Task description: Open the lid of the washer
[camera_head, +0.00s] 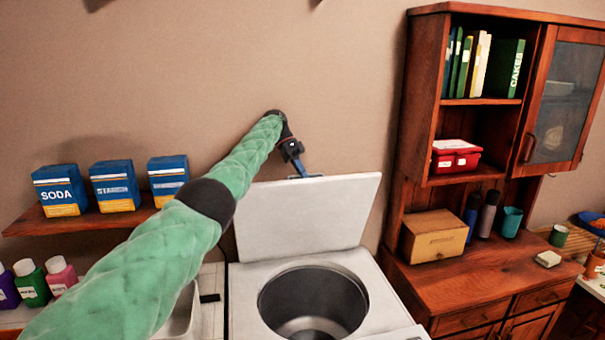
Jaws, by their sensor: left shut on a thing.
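The white washer (244,297) stands at the bottom middle of the head view. Its lid (310,212) is raised, standing nearly upright at the back. The round metal drum (313,300) is uncovered and looks empty. My left arm, in green padding, reaches in from the lower left. My left gripper (303,172) is at the lid's top edge, pointing down, and is shut on the lid's handle (306,177). The fingertips are small in view and partly hard to make out. My right gripper is not in view.
A wall shelf with several blue boxes (115,186) is at the left, with coloured bottles (31,283) below it. A wooden cabinet (465,280) with shelves and a glass door stands close on the right. The wall behind the lid is bare.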

